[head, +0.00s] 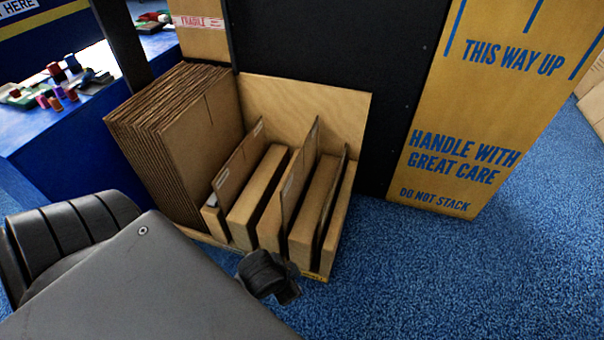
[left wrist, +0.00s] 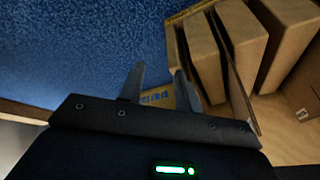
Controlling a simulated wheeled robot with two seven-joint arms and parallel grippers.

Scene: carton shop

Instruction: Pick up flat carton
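Thin flat brown cartons stand upright in the slots of a wooden rack (head: 345,115). One flat carton (head: 238,165) is in a left slot, another (head: 300,180) is in the middle, and a third edge shows near the right. A thick stack of flat cartons (head: 175,135) stands at the rack's left. In the left wrist view, my left gripper (left wrist: 158,80) is open, its two fingers apart beside the rack's front edge with no carton between them. A thin carton edge (left wrist: 237,85) is to the right of the fingers. In the head view, my grey arm hides the lower left. My right gripper is not in view.
Wooden dividers (head: 318,200) separate the slots. A black panel (head: 330,45) stands behind the rack, with a large printed carton (head: 480,110) to its right. A blue table (head: 60,140) with small items is at left. Blue carpet (head: 450,270) is clear at right.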

